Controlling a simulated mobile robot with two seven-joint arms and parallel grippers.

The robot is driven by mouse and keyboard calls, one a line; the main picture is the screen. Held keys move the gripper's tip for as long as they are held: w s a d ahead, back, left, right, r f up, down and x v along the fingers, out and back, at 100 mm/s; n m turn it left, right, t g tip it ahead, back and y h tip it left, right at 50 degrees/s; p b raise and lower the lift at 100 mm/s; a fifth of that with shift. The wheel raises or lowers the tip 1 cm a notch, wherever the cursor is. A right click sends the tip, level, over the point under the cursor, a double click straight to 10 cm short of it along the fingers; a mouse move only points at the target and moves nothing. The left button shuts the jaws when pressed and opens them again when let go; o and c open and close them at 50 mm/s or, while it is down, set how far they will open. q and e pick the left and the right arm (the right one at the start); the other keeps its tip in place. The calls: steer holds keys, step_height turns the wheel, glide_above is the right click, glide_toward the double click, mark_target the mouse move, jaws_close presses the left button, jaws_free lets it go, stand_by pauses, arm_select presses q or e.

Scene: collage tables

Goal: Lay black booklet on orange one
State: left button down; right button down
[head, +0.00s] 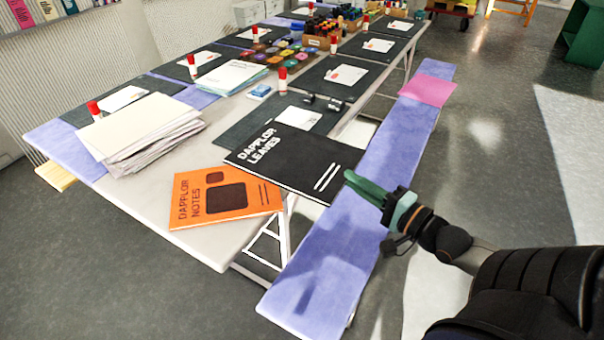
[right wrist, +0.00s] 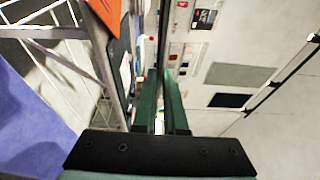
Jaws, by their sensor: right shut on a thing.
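The black booklet (head: 300,163), marked "DAPPLOR LEAVES", extends past the near right edge of the table, over the gap before the bench. My right gripper (head: 356,184) is shut on its right edge. In the picture its lower left edge meets the upper right part of the orange booklet (head: 213,205); I cannot tell whether they touch. The orange booklet, marked "DAPPLOR NOTES", lies flat on the table's near corner. In the right wrist view my green fingers (right wrist: 163,105) are close together, and an orange corner (right wrist: 106,12) shows at the top. My left gripper is not in view.
The grey table (head: 215,243) also carries a stack of papers (head: 140,135), cutting mats, glue sticks and paint pots. A blue-purple bench (head: 335,240) runs along its right side, with a pink sheet (head: 428,90) farther back.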

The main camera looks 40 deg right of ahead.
steer(key=w+f+b, duration=0.5)
steer(key=w+f, duration=0.7)
steer(key=shift+w+b, duration=0.15)
steer(key=shift+b, duration=0.2)
steer(key=shift+f, duration=0.1)
steer(key=c, duration=1.4)
jaws_free()
steer(key=shift+f, duration=0.15)
steer(key=o, duration=0.4)
steer(key=shift+r, duration=0.2)
